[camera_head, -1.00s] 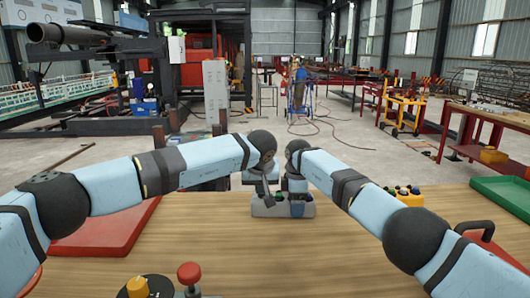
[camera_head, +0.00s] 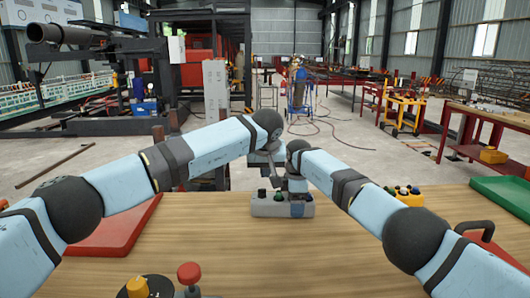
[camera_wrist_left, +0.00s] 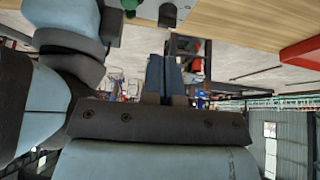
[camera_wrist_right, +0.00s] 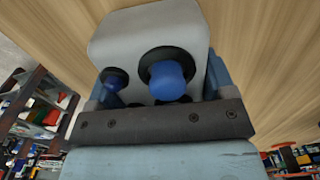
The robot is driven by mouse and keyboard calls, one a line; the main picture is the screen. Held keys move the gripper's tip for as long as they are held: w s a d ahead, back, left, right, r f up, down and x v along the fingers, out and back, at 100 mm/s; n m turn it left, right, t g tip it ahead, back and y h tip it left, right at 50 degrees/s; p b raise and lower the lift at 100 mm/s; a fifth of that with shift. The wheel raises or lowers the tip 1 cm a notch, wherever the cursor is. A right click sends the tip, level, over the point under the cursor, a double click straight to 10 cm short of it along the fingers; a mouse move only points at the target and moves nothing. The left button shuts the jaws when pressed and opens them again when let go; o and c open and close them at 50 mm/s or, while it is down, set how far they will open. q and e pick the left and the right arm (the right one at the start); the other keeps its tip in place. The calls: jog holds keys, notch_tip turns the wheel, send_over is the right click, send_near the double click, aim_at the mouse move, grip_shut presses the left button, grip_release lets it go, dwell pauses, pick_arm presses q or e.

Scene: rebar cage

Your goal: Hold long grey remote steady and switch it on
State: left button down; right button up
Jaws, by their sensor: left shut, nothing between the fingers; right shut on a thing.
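The long grey remote (camera_head: 268,210) lies near the far edge of the wooden table, with a dark knob and a green knob on its top. My right gripper (camera_head: 297,208) is shut on its right part. In the right wrist view the remote's grey body (camera_wrist_right: 150,30) sits between the blue fingers, with a large and a smaller blue knob facing the camera. My left gripper (camera_head: 273,172) is shut and empty, above the remote and apart from it. Its closed blue fingers (camera_wrist_left: 165,75) show in the left wrist view, with only part of the remote at the top edge.
A yellow control box (camera_head: 409,197) stands to the right, near a green tray (camera_head: 502,197) and a red item with a dark handle (camera_head: 480,240). A red tray (camera_head: 110,235) lies at left, partly behind my left arm. A red button (camera_head: 190,274) and yellow knob (camera_head: 138,287) are at front.

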aim_at(264, 198)
pick_arm(q)
jog(key=shift+f, duration=3.45)
jog(key=shift+w+a, duration=0.15)
jog(key=shift+w, duration=0.2)
jog(key=shift+a, duration=0.65)
jog(key=shift+s, duration=0.4)
notch_tip(264, 198, up, 6)
jog(key=shift+d, duration=0.1)
